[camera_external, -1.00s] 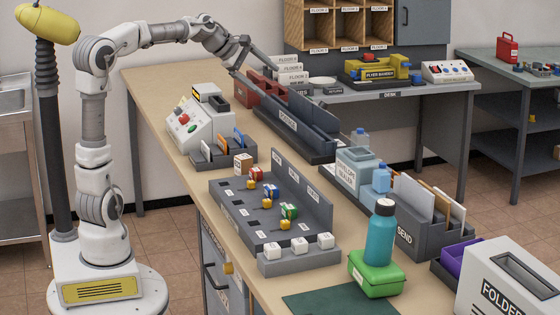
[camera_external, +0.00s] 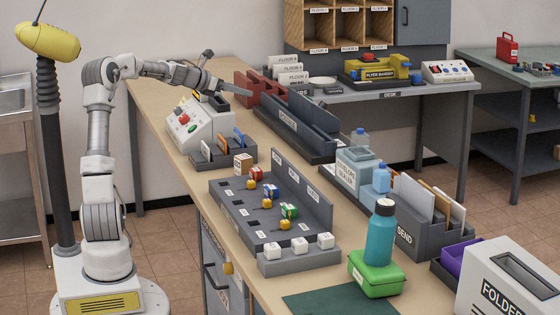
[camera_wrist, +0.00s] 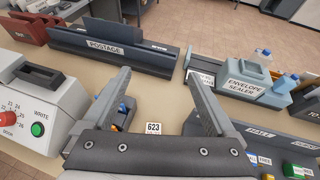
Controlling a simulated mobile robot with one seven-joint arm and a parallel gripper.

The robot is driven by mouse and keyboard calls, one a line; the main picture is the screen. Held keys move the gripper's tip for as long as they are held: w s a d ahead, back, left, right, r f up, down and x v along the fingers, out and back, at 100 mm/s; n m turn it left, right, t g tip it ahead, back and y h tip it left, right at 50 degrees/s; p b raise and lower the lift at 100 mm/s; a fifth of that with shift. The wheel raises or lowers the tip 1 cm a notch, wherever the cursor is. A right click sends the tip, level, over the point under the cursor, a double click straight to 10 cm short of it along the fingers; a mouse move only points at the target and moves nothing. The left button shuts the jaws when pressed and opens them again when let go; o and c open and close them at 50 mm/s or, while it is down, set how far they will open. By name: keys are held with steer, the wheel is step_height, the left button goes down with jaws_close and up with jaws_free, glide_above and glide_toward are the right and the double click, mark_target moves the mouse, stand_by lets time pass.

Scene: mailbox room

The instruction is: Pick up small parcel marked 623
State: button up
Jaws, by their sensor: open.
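The small parcel marked 623 (camera_wrist: 153,128) shows in the wrist view just beyond the edge of my gripper's dark palm, its label facing up. Part of it may be hidden by the palm. In the outside view a small brown and white box (camera_external: 243,164), apparently the same parcel, stands on the bench between the slotted holder and the grey rack. My gripper (camera_wrist: 160,78) is open and empty, its two fingers spread wide. In the outside view my gripper (camera_external: 236,89) is above the far part of the bench, well away from the parcel.
The control box with dials (camera_external: 202,125) and a grey holder with orange and blue items (camera_external: 224,152) stand left of the parcel. A long grey postage tray (camera_external: 285,124) lies behind. The grey rack with coloured blocks (camera_external: 235,213) is in front. Bare bench (camera_wrist: 155,85) shows between my fingers.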

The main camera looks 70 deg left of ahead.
mark_target(237, 160)
step_height(237, 160, down, 23)
steer(key=shift+f, duration=0.1)
steer(key=shift+x, duration=2.55)
steer(key=shift+d, duration=0.1)
jaws_close()
